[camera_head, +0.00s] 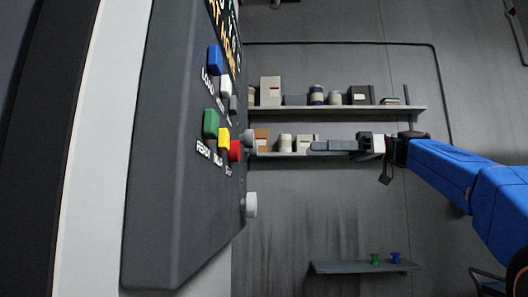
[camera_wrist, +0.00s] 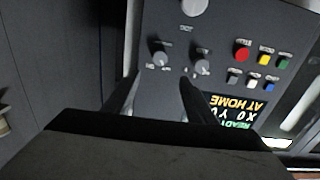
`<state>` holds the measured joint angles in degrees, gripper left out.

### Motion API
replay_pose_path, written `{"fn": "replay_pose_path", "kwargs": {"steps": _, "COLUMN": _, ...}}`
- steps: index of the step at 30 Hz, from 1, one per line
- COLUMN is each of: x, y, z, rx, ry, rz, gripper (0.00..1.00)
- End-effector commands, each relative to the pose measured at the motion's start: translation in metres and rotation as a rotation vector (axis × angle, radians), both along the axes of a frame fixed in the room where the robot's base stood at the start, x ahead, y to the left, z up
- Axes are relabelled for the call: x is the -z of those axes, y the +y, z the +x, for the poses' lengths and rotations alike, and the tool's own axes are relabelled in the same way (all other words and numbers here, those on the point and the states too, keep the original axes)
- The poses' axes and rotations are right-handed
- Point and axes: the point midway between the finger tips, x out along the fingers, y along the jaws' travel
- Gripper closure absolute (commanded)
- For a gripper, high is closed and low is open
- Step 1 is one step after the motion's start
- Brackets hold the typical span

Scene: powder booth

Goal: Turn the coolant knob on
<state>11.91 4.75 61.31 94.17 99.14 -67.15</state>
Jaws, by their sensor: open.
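A dark control panel (camera_head: 165,180) fills the left of the head view and carries grey knobs on its face. One knob (camera_head: 248,138) sticks out at mid height and a lower knob (camera_head: 250,205) below it. The wrist view shows two small knobs side by side, one left (camera_wrist: 160,56) and one right (camera_wrist: 202,64), and a larger light knob (camera_wrist: 195,7) at the top edge. Their labels are too small to read, so I cannot tell which is coolant. My gripper (camera_head: 314,147) is open, empty and apart from the panel. In the wrist view its fingers (camera_wrist: 156,88) point toward the left small knob.
Colored buttons, including a red one (camera_head: 235,151) and a green one (camera_head: 211,124), sit beside the knobs. A lit display (camera_wrist: 235,112) is on the panel. Shelves with boxes and jars (camera_head: 340,109) are on the back wall. A low shelf (camera_head: 345,267) holds small green and blue items.

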Motion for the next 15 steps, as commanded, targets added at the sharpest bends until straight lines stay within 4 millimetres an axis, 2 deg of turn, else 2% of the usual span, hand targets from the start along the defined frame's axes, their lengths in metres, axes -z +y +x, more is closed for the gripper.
{"fn": "replay_pose_path", "kwargs": {"steps": 15, "x": 0.001, "y": 0.083, "z": 0.003, "rx": -0.002, "ry": 0.003, "rz": -0.001, "gripper": 0.49}}
